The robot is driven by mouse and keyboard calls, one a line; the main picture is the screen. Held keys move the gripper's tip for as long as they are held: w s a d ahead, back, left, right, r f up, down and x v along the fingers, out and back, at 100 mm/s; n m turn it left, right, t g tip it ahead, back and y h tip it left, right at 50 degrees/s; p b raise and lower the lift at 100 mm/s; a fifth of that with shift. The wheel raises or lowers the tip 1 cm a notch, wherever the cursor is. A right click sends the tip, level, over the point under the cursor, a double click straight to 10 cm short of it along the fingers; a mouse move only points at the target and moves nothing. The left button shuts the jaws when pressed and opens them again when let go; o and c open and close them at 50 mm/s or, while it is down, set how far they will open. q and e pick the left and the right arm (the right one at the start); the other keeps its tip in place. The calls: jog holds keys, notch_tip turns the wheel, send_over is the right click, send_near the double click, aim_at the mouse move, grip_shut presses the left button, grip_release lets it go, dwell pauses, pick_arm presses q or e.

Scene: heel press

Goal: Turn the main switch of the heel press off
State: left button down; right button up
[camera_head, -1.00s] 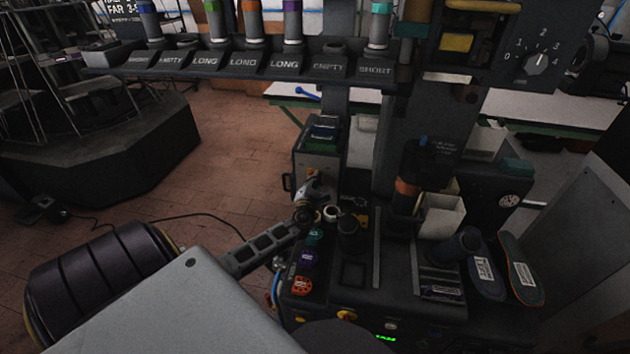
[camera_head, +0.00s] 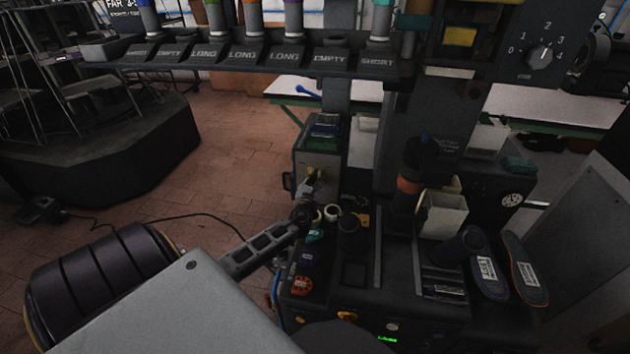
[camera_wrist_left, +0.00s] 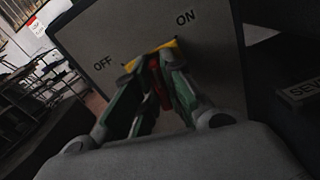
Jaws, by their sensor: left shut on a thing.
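The main switch (camera_wrist_left: 159,82) has a red handle on a yellow plate, seen in the left wrist view. It sits on a grey panel (camera_wrist_left: 215,50) lettered OFF to the left and ON to the upper right. My left gripper (camera_wrist_left: 158,70) is shut on the red handle, its green-sided fingers hiding most of it. I cannot tell which label the handle points to. In the head view my left gripper (camera_head: 311,184) is at the front of the heel press's switch box (camera_head: 323,160), and the switch is mostly hidden there. My right gripper is not in view.
Two insoles (camera_head: 524,268) lie at the right. A labelled tube rack (camera_head: 250,58) spans above.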

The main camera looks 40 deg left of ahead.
pick_arm(q)
jog(key=shift+f+n, duration=0.1)
jog(key=shift+n, duration=0.4)
jog(key=n+b, duration=0.2)
jog(key=n, duration=0.2)
jog(key=n+b, duration=0.2)
jog(key=n, duration=0.2)
jog(key=shift+s+a+n, duration=0.15)
jog(key=shift+a+n, duration=0.05)
jog(key=shift+n, duration=0.9)
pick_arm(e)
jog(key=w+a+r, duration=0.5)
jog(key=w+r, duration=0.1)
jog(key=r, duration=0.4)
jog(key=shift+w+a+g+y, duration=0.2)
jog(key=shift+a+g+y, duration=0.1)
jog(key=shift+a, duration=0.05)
pick_arm(q)
jog(key=c, duration=1.5)
grip_release()
jog(key=shift+s, duration=0.1)
jog(key=v, duration=1.1)
jog(key=shift+s+d, duration=0.15)
jog(key=shift+s, duration=0.2)
jog(key=shift+s, duration=0.1)
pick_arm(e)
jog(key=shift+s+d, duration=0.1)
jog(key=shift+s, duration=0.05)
